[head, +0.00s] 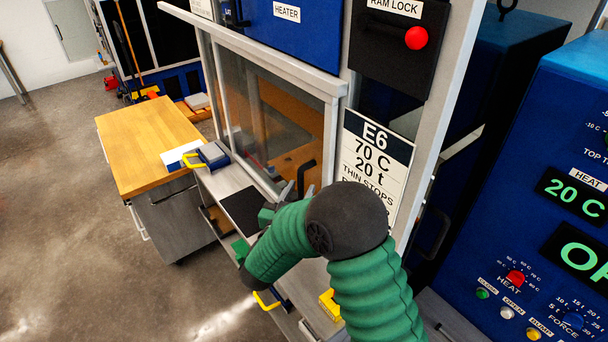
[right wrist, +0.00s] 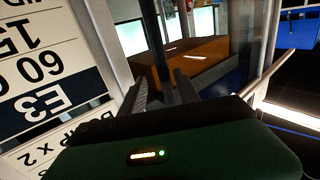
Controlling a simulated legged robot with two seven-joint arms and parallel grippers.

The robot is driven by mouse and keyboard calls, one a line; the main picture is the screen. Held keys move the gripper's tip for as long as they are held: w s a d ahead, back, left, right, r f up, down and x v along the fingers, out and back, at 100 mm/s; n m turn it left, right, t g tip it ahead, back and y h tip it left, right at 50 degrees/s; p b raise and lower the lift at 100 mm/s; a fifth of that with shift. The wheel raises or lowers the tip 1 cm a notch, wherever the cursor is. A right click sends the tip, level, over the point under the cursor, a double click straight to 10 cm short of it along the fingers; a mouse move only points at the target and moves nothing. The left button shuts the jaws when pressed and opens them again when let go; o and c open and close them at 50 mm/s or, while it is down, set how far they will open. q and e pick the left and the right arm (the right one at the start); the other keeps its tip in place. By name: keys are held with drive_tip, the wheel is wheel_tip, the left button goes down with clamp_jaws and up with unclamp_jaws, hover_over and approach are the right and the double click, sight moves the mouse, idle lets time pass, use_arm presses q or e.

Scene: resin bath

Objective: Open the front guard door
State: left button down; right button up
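The front guard door (head: 329,128) is a pale metal frame with a clear pane on the press front, and it looks closed. Its black upright handle (head: 306,172) is at the lower right of the pane. My right gripper (head: 294,189) is at this handle, partly hidden by my green forearm. In the right wrist view the two fingers (right wrist: 162,78) stand apart, with the dark handle bar (right wrist: 155,45) between them. I see no clear contact of the fingers on the bar. My left gripper does not show.
A wood-topped cabinet (head: 150,135) stands left of the press, with a grey shelf in front of the door. A blue control panel (head: 560,200) stands at the right. A label board (head: 372,165) is right of the door. Open floor (head: 60,200) lies at the left.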

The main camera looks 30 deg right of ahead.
sight(300, 185)
drive_tip(key=x, duration=0.3)
drive_tip(key=shift+w+p, duration=0.25)
drive_tip(key=shift+p, duration=0.15)
drive_tip(key=shift+w+a+r, duration=0.1)
drive_tip(key=shift+w, duration=0.05)
drive_tip(key=shift+a+r, duration=0.2)
drive_tip(key=shift+a, duration=0.4)
drive_tip(key=shift+d+f, duration=0.1)
drive_tip(key=shift+d, duration=0.1)
drive_tip(key=c, duration=0.4)
drive_tip(key=shift+d, duration=0.45)
clamp_jaws()
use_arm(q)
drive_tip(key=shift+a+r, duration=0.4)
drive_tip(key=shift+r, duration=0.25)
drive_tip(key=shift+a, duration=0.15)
use_arm(e)
drive_tip(key=shift+a, duration=0.2)
